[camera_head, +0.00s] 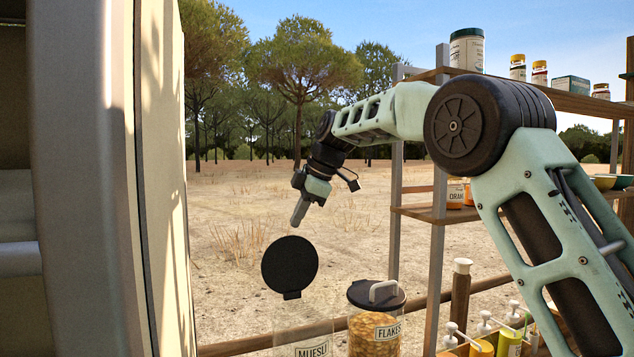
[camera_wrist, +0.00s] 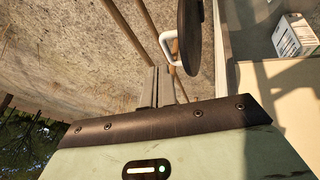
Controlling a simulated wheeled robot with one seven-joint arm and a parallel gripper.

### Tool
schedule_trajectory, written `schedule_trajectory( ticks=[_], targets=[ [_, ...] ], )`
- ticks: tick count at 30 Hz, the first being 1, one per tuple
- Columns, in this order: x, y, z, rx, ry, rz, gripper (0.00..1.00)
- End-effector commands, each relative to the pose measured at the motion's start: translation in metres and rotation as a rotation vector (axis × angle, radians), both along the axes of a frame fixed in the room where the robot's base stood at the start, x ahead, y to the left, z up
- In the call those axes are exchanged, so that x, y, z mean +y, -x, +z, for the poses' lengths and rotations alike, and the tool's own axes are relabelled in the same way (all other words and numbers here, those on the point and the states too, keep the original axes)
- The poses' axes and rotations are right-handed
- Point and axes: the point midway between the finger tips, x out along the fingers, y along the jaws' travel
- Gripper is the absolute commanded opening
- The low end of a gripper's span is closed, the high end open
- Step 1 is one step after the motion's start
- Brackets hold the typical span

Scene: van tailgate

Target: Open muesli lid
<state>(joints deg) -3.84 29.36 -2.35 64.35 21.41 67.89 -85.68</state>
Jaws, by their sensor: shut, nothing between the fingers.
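The muesli container (camera_head: 312,340) is a clear jar labelled MUESLI at the bottom of the head view, cut off by the frame. Its round black lid (camera_head: 290,265) stands up, raised off the jar opening, with its hinge tab at the bottom. In the wrist view the lid (camera_wrist: 190,35) shows nearly edge-on, with a white loop handle (camera_wrist: 168,46) on its left side. My gripper (camera_head: 298,217) is just above the lid's top edge in the head view, fingers shut and empty. In the wrist view its fingertips (camera_wrist: 158,78) are close to the handle; contact cannot be told.
The flakes jar (camera_head: 375,325) stands just right of the muesli jar with its black lid down. Pump bottles (camera_head: 485,335) stand farther right. A wooden shelf (camera_head: 425,212) with jars rises behind. The van's side panel (camera_head: 155,180) bounds the left. A white labelled box (camera_wrist: 295,36) is at upper right.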

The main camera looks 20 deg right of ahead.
Motion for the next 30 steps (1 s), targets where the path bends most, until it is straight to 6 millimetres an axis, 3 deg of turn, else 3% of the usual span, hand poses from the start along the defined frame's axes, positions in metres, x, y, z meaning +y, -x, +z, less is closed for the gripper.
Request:
schedule_trajectory(
  ticks=[9, 15, 26, 30],
  targets=[
    [-0.026, 0.023, 0.067, -0.005, 0.0, -0.002, 0.0],
    [-0.038, 0.034, 0.1, -0.002, 0.0, -0.002, 0.0],
    [-0.043, 0.04, 0.115, 0.001, 0.0, 0.0, 0.0],
    [-0.026, 0.047, 0.098, 0.035, -0.018, -0.03, 0.0]
  ],
)
